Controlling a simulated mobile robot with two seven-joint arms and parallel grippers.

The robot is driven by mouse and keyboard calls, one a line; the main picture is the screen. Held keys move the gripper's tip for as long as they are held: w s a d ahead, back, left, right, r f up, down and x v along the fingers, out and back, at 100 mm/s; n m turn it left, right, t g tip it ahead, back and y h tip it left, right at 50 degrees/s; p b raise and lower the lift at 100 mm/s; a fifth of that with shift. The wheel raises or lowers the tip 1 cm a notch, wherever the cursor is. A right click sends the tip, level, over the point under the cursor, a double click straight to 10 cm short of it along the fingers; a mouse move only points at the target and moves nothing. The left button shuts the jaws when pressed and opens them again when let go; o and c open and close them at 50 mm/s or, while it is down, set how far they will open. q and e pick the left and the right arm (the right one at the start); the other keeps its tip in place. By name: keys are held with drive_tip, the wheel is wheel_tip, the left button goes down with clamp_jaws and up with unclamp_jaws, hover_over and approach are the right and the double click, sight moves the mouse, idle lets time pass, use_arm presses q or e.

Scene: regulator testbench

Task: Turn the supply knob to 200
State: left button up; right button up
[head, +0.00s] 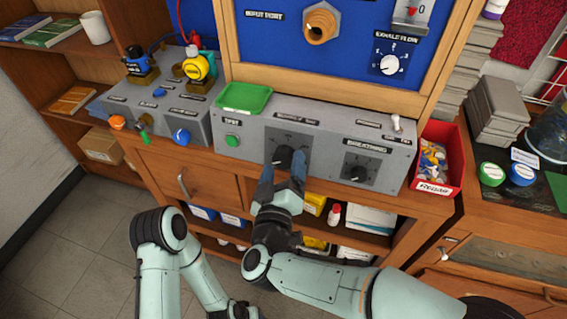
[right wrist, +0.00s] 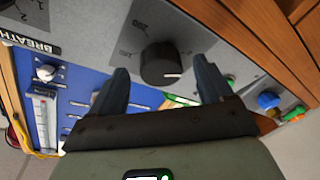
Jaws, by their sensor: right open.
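The supply knob (head: 283,157) is a dark round knob on a square dark dial plate in the middle of the grey sloped panel (head: 222,150). My right gripper (head: 282,172) is open, with one finger on each side of the knob. In the right wrist view, the knob (right wrist: 160,62) sits between the two spread fingers (right wrist: 162,85), with gaps on both sides. Its white pointer mark shows on its edge, toward the lower right there. Some dial numbers show, but I cannot read the setting surely. My left arm is low in the head view, its fingers out of frame.
The breathing knob (head: 358,172) is right of the supply knob. A green test button (head: 232,140) and green tray (head: 243,97) are to the left. A red bin (head: 437,160) stands at the panel's right end. Open shelves lie below.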

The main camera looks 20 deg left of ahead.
drive_tip(key=shift+w+a, duration=0.15)
drive_tip(key=shift+w, duration=0.75)
drive_tip(key=shift+c, duration=0.3)
drive_tip(key=c, duration=1)
